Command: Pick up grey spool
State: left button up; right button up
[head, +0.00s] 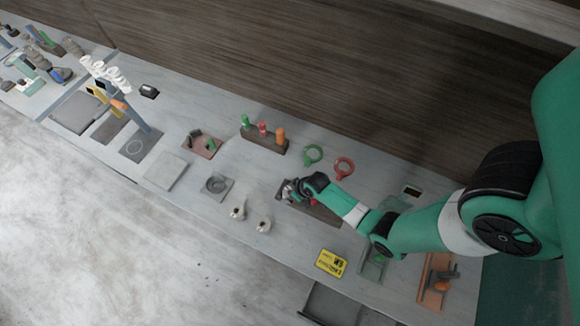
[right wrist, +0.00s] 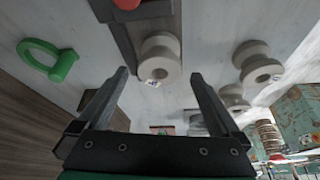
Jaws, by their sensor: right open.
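In the right wrist view a pale grey spool (right wrist: 160,58) stands just beyond my open fingertips, in line with the gap between them. Two similar spools, a larger one (right wrist: 257,66) and a smaller one (right wrist: 233,97), stand to the right. In the head view, two pale spools (head: 238,212) (head: 263,225) stand left of my right gripper (head: 285,190). My left gripper is not in view.
A green ring (head: 312,154) and a red ring (head: 344,167) lie behind the gripper. A block with coloured pegs (head: 264,136) stands at the back. A yellow card (head: 331,262) lies near the front edge. The table between the spools and card is clear.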

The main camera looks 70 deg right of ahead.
jog(key=shift+x, duration=1.15)
jog(key=shift+w+f+b, duration=0.25)
jog(key=shift+f+b, duration=0.05)
jog(key=shift+f, duration=0.2)
grip_shut()
pick_arm(q)
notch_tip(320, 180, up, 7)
jog(key=p, duration=0.9)
pick_arm(e)
notch_tip(320, 180, up, 10)
